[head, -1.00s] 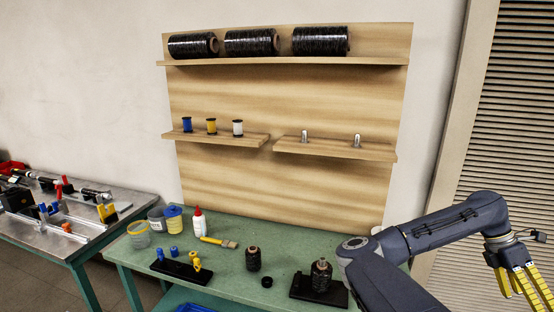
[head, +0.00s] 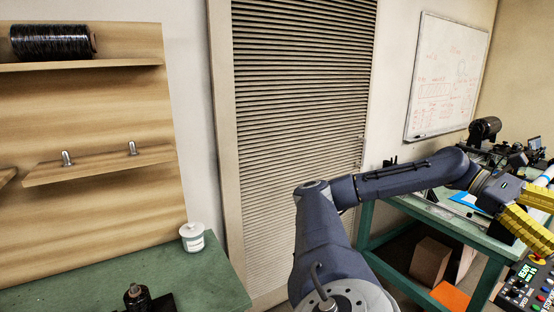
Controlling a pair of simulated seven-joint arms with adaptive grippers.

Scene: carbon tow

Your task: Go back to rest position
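The tips are partly cut off by the picture edge. It appears in front of the right-hand green-framed bench and above a control panel (head: 528,290).
A louvred door (head: 300,120) and whiteboard (head: 445,78) are farther back. A cardboard box (head: 430,262) sits under the right bench.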

